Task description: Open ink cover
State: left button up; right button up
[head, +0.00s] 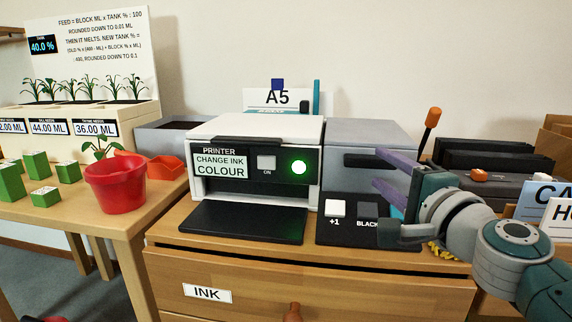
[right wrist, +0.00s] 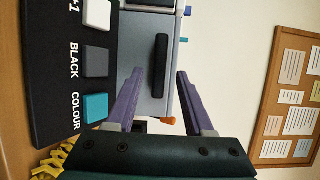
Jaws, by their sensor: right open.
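The ink cover appears to be the front of the grey box (head: 352,133) on the printer's right side, with a dark bar handle (right wrist: 161,66). It looks shut. My right gripper (head: 376,167) is open, its two purple fingers pointing at the grey front. In the right wrist view, the handle shows between the fingertips (right wrist: 160,75); whether the fingers are around it or short of it I cannot tell. The white printer (head: 255,128) reads "CHANGE INK COLOUR" and has a lit green light. My left gripper is not in view.
Below the box, a black panel holds a white +1 button (right wrist: 97,13), a grey BLACK button (right wrist: 95,62) and a teal COLOUR button (right wrist: 95,107). The black printer tray (head: 248,222) juts forward. A wooden drawer (head: 260,285) labelled INK is below. A red pot (head: 115,185) stands left.

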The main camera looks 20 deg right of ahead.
aim_at(363, 158)
jog(key=shift+w+d, duration=0.15)
jog(key=shift+w, duration=1.15)
jog(key=shift+c, duration=0.4)
grip_shut()
